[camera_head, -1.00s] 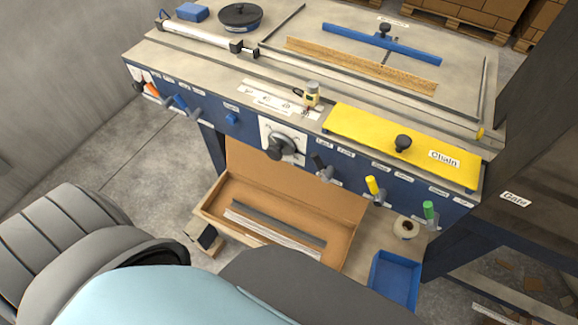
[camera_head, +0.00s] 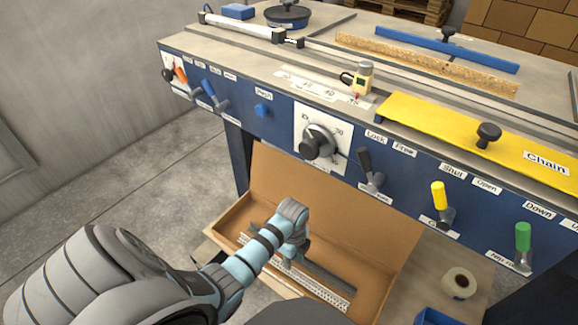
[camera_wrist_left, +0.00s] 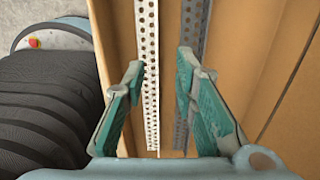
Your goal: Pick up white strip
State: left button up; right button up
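The white perforated strip (camera_head: 325,292) lies lengthwise in an open cardboard box (camera_head: 335,205) below the machine's front. A dark grey strip (camera_head: 331,279) lies parallel to it in the box. My left gripper (camera_head: 287,264) is over the box, above the strips, and partly hides them. In the left wrist view the gripper (camera_wrist_left: 160,66) is open and empty. The white strip (camera_wrist_left: 148,75) shows between the fingers, nearer the left one; the grey strip (camera_wrist_left: 192,35) shows close to the right finger. The height of the fingers above the strips is hard to tell. My right gripper is not in view.
The machine's blue front panel, with a dial (camera_head: 318,143) and levers such as the yellow one (camera_head: 439,198), stands behind the box. A tape roll (camera_head: 459,282) and a blue bin (camera_head: 438,318) are to the right. The box's side wall (camera_wrist_left: 255,60) is close to the right finger.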

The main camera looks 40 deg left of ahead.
pick_arm(q)
jog(key=f, duration=0.1)
jog(key=f+b, duration=0.1)
jog(key=f, duration=0.1)
jog(key=shift+s+a+f, duration=0.15)
jog(key=shift+s, duration=0.05)
grip_shut()
